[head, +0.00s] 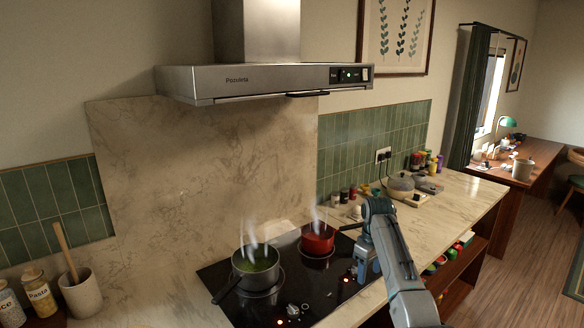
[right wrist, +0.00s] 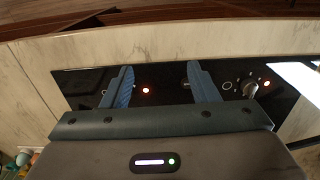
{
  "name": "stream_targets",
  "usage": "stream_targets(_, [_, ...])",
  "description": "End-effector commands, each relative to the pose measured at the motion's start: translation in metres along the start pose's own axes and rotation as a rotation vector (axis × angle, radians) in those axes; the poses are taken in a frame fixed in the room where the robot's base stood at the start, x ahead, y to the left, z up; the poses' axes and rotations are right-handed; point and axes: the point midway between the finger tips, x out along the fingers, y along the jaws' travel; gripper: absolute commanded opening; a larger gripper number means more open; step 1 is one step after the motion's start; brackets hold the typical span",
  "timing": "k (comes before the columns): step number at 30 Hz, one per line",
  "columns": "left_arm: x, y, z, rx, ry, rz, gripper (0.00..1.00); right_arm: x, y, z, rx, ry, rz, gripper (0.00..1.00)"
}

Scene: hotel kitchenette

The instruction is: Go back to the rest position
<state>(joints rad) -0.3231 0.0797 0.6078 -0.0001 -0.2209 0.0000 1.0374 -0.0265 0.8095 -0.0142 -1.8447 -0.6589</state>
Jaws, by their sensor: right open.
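My right gripper (head: 368,262) is in the head view at the right edge of the black cooktop, pointing down. In the right wrist view its two blue fingers (right wrist: 159,88) are spread apart with nothing between them, over the cooktop's front strip with its red lights and a knob. A grey steaming pot (head: 256,268) with green contents stands on the cooktop (head: 330,292). A red steaming pot (head: 317,240) stands behind it to the right. My left gripper is not in view.
A range hood (head: 265,82) hangs above the cooktop. A utensil crock (head: 82,295) and jars (head: 40,292) stand at the left.

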Motion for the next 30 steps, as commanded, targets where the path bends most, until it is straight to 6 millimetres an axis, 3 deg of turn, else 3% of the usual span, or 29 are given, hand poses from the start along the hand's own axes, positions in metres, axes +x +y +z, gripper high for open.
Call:
stream_targets(8, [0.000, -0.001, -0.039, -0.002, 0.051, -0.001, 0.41, 0.025, -0.004, 0.012, 0.032, 0.008, 0.008, 0.54])
stream_targets(20, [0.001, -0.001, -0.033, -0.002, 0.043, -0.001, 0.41, 0.089, -0.021, 0.056, 0.130, 0.034, 0.037, 0.54])
stream_targets(23, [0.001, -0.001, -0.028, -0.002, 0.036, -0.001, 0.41, 0.114, -0.031, 0.078, 0.169, 0.045, 0.050, 0.54])
stream_targets(30, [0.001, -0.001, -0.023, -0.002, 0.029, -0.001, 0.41, 0.173, -0.074, 0.156, 0.289, 0.083, 0.096, 0.54])
